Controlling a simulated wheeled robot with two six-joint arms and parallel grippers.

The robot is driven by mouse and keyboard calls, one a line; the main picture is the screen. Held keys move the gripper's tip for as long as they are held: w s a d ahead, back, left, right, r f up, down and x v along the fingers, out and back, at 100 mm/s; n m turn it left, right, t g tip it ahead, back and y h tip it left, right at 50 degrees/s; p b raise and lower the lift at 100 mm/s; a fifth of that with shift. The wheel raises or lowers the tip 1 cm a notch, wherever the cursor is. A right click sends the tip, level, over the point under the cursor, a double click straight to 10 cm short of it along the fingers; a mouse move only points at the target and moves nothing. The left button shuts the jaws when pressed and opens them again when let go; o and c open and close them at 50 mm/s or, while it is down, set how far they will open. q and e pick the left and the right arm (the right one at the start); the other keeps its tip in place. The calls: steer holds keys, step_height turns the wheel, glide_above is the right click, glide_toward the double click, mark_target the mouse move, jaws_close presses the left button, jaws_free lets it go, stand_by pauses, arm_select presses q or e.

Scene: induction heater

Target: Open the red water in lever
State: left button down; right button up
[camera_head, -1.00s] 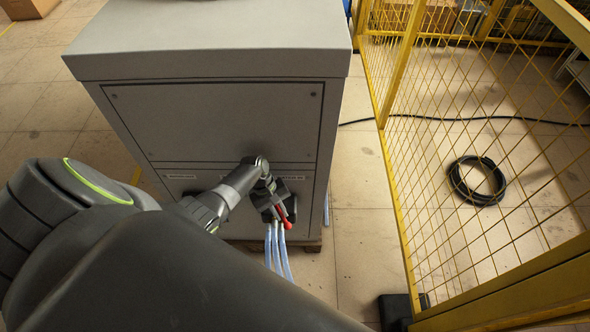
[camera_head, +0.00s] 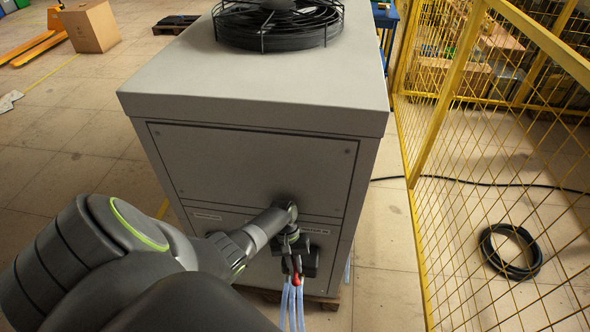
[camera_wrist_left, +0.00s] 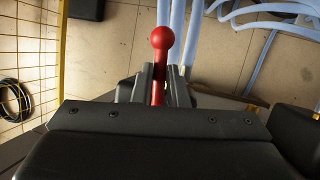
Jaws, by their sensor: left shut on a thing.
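The red lever (camera_wrist_left: 161,40) shows in the left wrist view, its round red knob standing out beyond the fingers. My left gripper (camera_wrist_left: 158,85) is shut on the lever's shaft, with a finger on each side. In the head view, the red lever (camera_head: 297,281) is a small red spot at the lower right of the cabinet front. There my left gripper (camera_head: 297,262) is in front of the cabinet and hides most of the lever and its valve. My right gripper is not in view.
The grey cabinet (camera_head: 250,165) carries a black fan (camera_head: 278,25) on top. Pale blue hoses (camera_head: 292,305) hang below the gripper. A yellow mesh fence (camera_head: 480,200) stands to the right, with a coiled black cable (camera_head: 510,251) behind it.

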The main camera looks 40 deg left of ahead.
arm_select(q)
steer(key=c, duration=1.4)
jaws_free()
steer(key=shift+c, duration=0.2)
step_height(320, 180, up, 10)
steer(key=p, duration=0.2)
steer(key=shift+p, duration=0.35)
